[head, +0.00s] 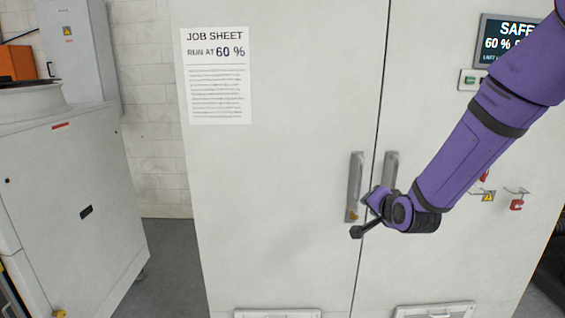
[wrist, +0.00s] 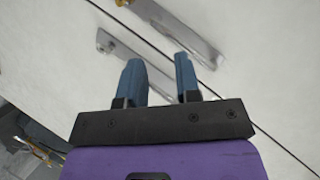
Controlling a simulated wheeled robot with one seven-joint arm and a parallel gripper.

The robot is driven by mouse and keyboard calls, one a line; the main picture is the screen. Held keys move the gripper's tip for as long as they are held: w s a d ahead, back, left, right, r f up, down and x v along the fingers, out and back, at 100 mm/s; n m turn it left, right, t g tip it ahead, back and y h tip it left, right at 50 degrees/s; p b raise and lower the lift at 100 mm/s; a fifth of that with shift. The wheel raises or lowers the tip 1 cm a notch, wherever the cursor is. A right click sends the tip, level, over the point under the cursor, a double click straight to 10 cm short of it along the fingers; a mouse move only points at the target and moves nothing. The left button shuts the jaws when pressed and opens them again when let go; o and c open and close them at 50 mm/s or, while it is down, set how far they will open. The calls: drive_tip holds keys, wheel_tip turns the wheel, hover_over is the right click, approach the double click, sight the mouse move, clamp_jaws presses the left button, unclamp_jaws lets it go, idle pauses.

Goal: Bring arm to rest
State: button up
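My purple arm reaches in from the upper right in the head view and ends in front of the cabinet's door handles. My gripper shows in the wrist view (wrist: 158,64) with two blue fingers spread apart and nothing between them. The white two-door cabinet (head: 290,170) stands shut in front of me. Its left handle (head: 354,190) is just left of my wrist. Its right handle (head: 391,168) is partly behind my arm. In the wrist view the fingers point at the door near the handles (wrist: 178,30). I cannot tell how far they are from it.
A job sheet reading "run at 60 %" (head: 216,75) is on the left door. A dark sign (head: 503,42) and red lock tags (head: 516,204) are on the right door. A grey machine (head: 75,200) stands at left. Grey floor (head: 170,265) shows between it and the cabinet.

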drive_tip(key=s+d+r+n+g, duration=0.2)
drive_tip(key=s+r, duration=0.3)
drive_tip(key=s, duration=0.6)
drive_tip(key=s+d+r+n+g+h, duration=0.1)
drive_tip(key=s+r, duration=0.5)
drive_tip(key=s, duration=0.6)
drive_tip(key=s+d+r+n+g+h, duration=0.1)
drive_tip(key=s+d+r+n+g, duration=0.2)
drive_tip(key=s, duration=0.9)
wheel_tip(320, 180, up, 2)
drive_tip(key=shift+d+r+n+g, duration=0.3)
drive_tip(key=shift+n+g, duration=0.7)
drive_tip(key=shift+n, duration=0.2)
